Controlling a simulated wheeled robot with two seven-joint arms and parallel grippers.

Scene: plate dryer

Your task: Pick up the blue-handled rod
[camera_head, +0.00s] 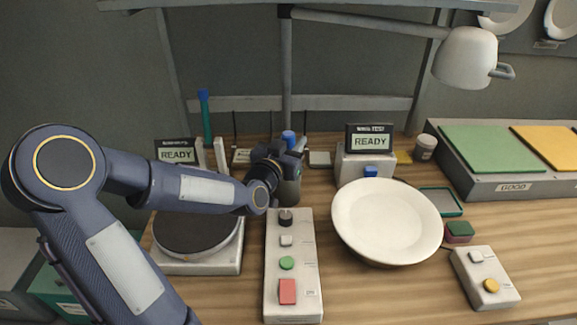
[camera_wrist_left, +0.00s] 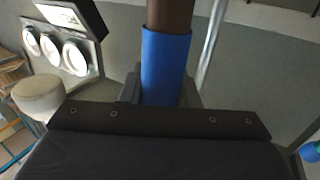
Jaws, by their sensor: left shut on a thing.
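The blue-handled rod (camera_wrist_left: 167,62) shows in the left wrist view as a blue sleeve with a dark brown shaft above it. My left gripper (camera_head: 284,158) is shut on the blue handle. In the head view a blue end (camera_head: 289,137) of the rod sticks up at the gripper. The gripper is above a dark cup (camera_head: 290,188) behind the button panel. The gripper hides much of the rod, and I cannot tell whether its lower end is inside the cup. My right gripper is not in view.
A white plate (camera_head: 387,221) lies to the right. A button panel (camera_head: 292,270) and a round dark turntable (camera_head: 197,233) are in front and left. A teal stick with a blue top (camera_head: 206,118) stands at the back left. A lamp (camera_head: 464,57) hangs above right.

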